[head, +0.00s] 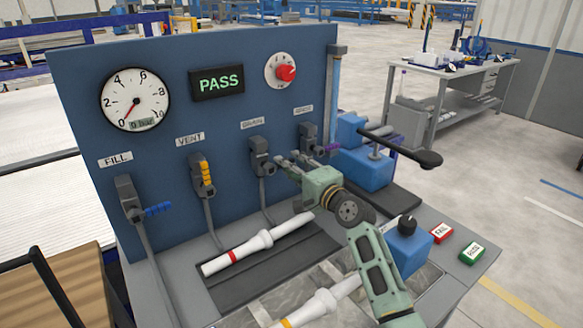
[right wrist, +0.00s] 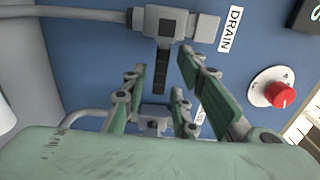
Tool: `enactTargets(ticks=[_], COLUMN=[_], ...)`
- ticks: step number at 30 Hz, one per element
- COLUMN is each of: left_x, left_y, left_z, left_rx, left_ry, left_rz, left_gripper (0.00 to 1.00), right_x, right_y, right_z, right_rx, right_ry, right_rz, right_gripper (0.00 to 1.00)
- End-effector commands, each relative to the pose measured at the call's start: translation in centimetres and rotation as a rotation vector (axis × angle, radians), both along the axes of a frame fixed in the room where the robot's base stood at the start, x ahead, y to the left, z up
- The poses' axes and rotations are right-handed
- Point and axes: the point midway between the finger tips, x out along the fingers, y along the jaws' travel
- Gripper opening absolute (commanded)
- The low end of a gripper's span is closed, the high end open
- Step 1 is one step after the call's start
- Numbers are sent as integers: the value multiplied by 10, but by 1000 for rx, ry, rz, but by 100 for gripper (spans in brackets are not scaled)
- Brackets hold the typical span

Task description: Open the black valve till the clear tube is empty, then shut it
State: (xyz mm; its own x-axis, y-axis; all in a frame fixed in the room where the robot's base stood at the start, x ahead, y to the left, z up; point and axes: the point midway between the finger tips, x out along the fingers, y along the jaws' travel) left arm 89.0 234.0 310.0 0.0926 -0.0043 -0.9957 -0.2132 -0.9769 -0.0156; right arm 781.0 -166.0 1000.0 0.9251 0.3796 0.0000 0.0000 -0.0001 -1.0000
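The black valve (head: 261,150) is on the blue panel under the DRAIN label. In the right wrist view its black lever (right wrist: 162,72) stands square to the grey pipe. My right gripper (head: 293,163) is in front of the panel beside this valve. In the right wrist view its fingers (right wrist: 162,66) are apart, with the lever showing between them; I see no contact. The clear tube (head: 333,90) stands upright at the panel's right edge and looks bluish; its liquid level is too small to tell. My left gripper is not in view.
Valves with blue (head: 157,208), yellow (head: 206,172) and purple (head: 331,148) levers are on the panel. The gauge (head: 135,100) reads about 0 bar and the display (head: 217,82) says PASS.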

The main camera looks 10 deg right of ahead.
Motion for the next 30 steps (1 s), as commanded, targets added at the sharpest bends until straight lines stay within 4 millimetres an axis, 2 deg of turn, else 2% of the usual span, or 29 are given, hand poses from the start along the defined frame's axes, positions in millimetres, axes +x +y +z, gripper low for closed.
enactTargets(ticks=[1,8,30], left_x=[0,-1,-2], left_y=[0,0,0], left_z=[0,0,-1], left_rx=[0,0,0], left_ry=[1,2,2], left_rz=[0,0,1], left_gripper=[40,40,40], right_x=[0,0,0], right_y=[0,0,-1], right_z=[0,0,2], right_rx=[0,0,-53], right_ry=[0,0,-19], right_rz=[0,0,-1], right_gripper=[19,0,0])
